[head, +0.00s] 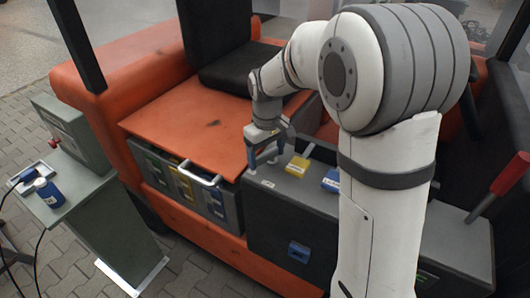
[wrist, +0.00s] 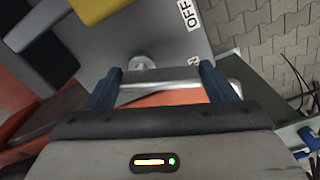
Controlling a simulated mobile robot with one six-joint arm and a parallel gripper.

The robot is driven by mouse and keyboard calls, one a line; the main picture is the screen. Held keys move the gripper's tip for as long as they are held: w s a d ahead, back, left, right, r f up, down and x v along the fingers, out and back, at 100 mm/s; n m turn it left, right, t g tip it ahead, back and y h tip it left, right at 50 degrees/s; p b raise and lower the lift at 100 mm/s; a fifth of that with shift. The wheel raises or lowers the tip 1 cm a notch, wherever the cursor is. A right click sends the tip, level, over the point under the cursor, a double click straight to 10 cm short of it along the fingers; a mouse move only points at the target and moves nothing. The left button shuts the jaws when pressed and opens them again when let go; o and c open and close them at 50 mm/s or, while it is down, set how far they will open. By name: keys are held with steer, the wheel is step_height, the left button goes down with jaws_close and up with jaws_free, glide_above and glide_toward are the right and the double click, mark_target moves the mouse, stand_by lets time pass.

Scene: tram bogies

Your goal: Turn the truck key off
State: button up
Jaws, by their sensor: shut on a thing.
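My gripper (head: 266,158) reaches down to the left end of the grey console (head: 317,196) in the head view. In the wrist view its two blue fingers (wrist: 159,82) are shut on the truck key (wrist: 160,86), a pale metal bar across the gap. A round metal piece (wrist: 141,62) shows just beyond the bar on the console face. An OFF label (wrist: 189,14) is printed above right. A second label near the right finger is mostly hidden, with only an N showing. The key cannot be made out in the head view.
A yellow block (head: 297,166) and a blue block (head: 331,180) sit on the console. A crate with a white handle (head: 206,180) is to the left, under an orange panel (head: 190,140). A red lever (head: 509,175) is at right. A green-grey stand (head: 95,208) is at far left.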

steer(key=shift+s+d+n, duration=0.1)
steer(key=shift+d+n, duration=0.1)
steer(key=shift+n, duration=0.85)
steer(key=shift+s+d+n, duration=0.1)
steer(key=shift+d+n, duration=0.05)
steer(key=shift+n, duration=0.9)
steer(key=o, duration=1)
step_height(320, 180, up, 8)
steer(key=s+d+f+m+t, duration=0.1)
steer(key=s+d+m, duration=0.4)
steer(key=s, duration=0.5)
steer(key=s+d+f+m+t, duration=0.1)
steer(key=s+d+m, duration=0.4)
steer(key=s, duration=0.5)
steer(key=shift+s+d+m+t, duration=0.25)
steer(key=shift+s+m+t, duration=0.05)
steer(key=shift+m, duration=0.3)
